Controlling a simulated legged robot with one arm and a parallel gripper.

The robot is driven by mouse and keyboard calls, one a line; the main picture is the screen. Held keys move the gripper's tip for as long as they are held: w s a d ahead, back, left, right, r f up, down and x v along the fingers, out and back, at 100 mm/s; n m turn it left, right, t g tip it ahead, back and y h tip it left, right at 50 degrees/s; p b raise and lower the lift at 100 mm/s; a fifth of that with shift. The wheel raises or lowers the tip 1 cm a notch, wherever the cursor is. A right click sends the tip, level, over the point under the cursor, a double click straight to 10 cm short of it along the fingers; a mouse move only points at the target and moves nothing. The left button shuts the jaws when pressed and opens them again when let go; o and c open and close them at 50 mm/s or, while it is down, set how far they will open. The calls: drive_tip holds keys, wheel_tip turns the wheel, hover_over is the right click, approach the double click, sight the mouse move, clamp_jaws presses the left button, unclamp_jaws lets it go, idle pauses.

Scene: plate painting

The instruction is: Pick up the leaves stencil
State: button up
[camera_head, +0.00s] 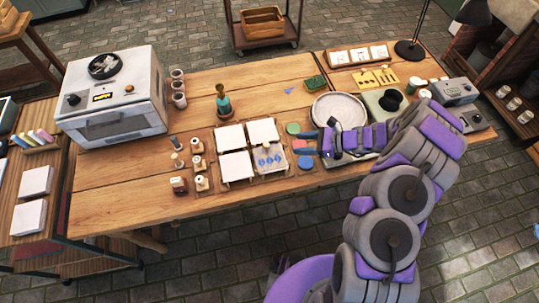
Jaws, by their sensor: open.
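I cannot tell for certain which item is the leaves stencil. Three small white cards (358,54) with faint dark marks lie in a row on a wooden board at the table's back right; their patterns are too small to read. A yellow sheet (376,78) with dark shapes lies just in front of them. A white square with blue marks (271,159) lies among plain white squares (231,138) at mid-table. My gripper (297,143) is open and empty, its fingers pointing left, beside the squares and over small coloured discs.
A round pale plate (338,108) sits behind my gripper. A green sponge (315,84), a black lamp (410,48) and a grey device (453,92) stand around the right side. An oven (112,95) and small bottles (199,163) are to the left. The table's front left is clear.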

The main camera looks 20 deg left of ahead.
sight(266, 144)
drive_tip(key=b+x, duration=0.3)
drive_tip(key=x, duration=1.1)
drive_tip(key=shift+a+f, duration=0.15)
drive_tip(key=shift+a, duration=0.15)
drive_tip(key=shift+d, duration=0.3)
drive_tip(key=shift+c, duration=1.3)
drive_tip(key=shift+s+a, duration=0.1)
clamp_jaws()
